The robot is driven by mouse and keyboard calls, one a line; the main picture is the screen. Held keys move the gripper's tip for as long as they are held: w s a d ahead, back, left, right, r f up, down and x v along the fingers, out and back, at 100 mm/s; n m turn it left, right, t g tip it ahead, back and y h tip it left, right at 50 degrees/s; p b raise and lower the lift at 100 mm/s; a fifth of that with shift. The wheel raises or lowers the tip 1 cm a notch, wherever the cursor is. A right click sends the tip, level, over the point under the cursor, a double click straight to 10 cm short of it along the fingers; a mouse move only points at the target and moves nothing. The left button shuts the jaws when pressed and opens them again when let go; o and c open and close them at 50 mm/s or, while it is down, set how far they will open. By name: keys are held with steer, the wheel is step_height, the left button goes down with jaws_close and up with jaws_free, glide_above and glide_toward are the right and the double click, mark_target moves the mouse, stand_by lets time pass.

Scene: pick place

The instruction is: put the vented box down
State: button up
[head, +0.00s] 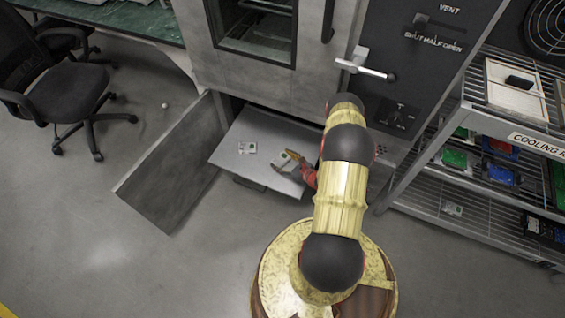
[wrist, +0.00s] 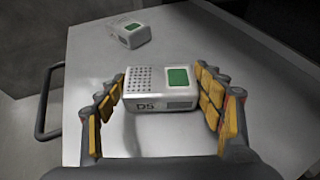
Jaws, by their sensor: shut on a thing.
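The vented box (wrist: 160,90) is a small pale box with rows of dark holes, a green square and "D5" lettering on its side. My gripper (wrist: 163,98) has its yellow-padded fingers on both sides of it and is shut on it. In the head view my gripper (head: 297,167) is over the grey pulled-out drawer (head: 230,162), with the vented box (head: 284,159) at its fingertips. The drawer's flat surface (wrist: 85,95) lies beneath the box in the wrist view; I cannot tell whether they touch.
A similar pale box with a green square (wrist: 130,34) sits on the drawer, also visible in the head view (head: 248,147). An open cabinet door (head: 170,165) stands left of the drawer. A cooling rack (head: 480,150) stands at right, an office chair (head: 65,90) at left.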

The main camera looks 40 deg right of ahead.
steer(key=shift+f, duration=0.2)
steer(key=o, duration=1.1)
steer(key=shift+f, duration=0.1)
steer(key=shift+o, duration=0.8)
steer(key=shift+s+r, duration=0.15)
steer(key=shift+r, duration=0.1)
steer(key=p+v, duration=0.4)
steer(key=v, duration=0.7)
steer(key=shift+s, duration=0.3)
